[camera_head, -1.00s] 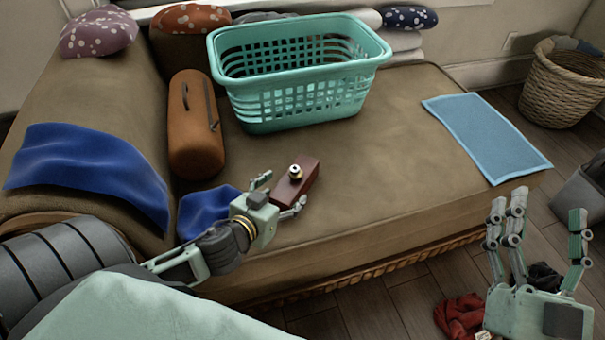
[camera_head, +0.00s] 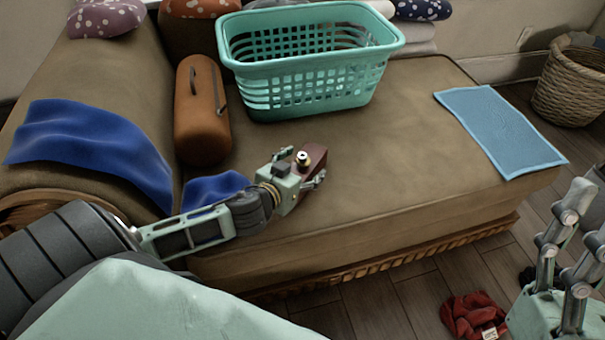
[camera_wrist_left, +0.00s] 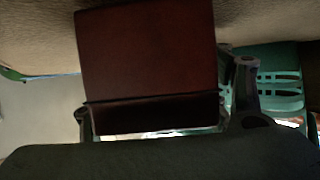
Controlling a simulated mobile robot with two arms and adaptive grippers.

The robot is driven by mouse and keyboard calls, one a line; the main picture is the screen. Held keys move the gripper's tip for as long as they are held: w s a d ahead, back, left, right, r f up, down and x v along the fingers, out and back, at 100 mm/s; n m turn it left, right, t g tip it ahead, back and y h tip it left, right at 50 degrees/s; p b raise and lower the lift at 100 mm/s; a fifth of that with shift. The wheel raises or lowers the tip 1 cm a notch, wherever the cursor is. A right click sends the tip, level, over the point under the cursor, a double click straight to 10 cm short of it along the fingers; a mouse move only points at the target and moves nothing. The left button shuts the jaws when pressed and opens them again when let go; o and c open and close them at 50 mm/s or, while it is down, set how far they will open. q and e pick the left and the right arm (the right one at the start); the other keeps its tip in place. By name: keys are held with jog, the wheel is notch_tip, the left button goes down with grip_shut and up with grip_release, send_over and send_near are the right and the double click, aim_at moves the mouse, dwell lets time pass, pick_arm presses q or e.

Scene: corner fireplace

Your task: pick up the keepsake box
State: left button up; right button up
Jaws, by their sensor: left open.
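The keepsake box is a dark red-brown wooden box (camera_head: 318,150) with a small metal knob-like piece on top. It is on the brown couch seat, near its front edge. My left gripper (camera_head: 301,168) is open, with its fingers on either side of the box. The gripper hides the near end of the box. In the left wrist view the box (camera_wrist_left: 150,50) fills the upper middle, between the two fingers. I cannot tell whether the fingers touch it. My right gripper (camera_head: 585,205) is at the lower right, partly cut off, empty, with its fingers apart.
A teal laundry basket (camera_head: 310,95) stands behind the box. A brown cylindrical bolster (camera_head: 202,120) and blue cloths (camera_head: 95,145) are to the left. A light blue mat (camera_head: 500,130) lies at the right. A red cloth (camera_head: 472,315) lies on the floor.

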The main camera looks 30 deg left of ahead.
pick_arm(q)
jog(key=shift+c, duration=0.3)
jog(key=c, duration=1.5)
jog(key=shift+c, duration=0.8)
jog(key=shift+r, duration=0.1)
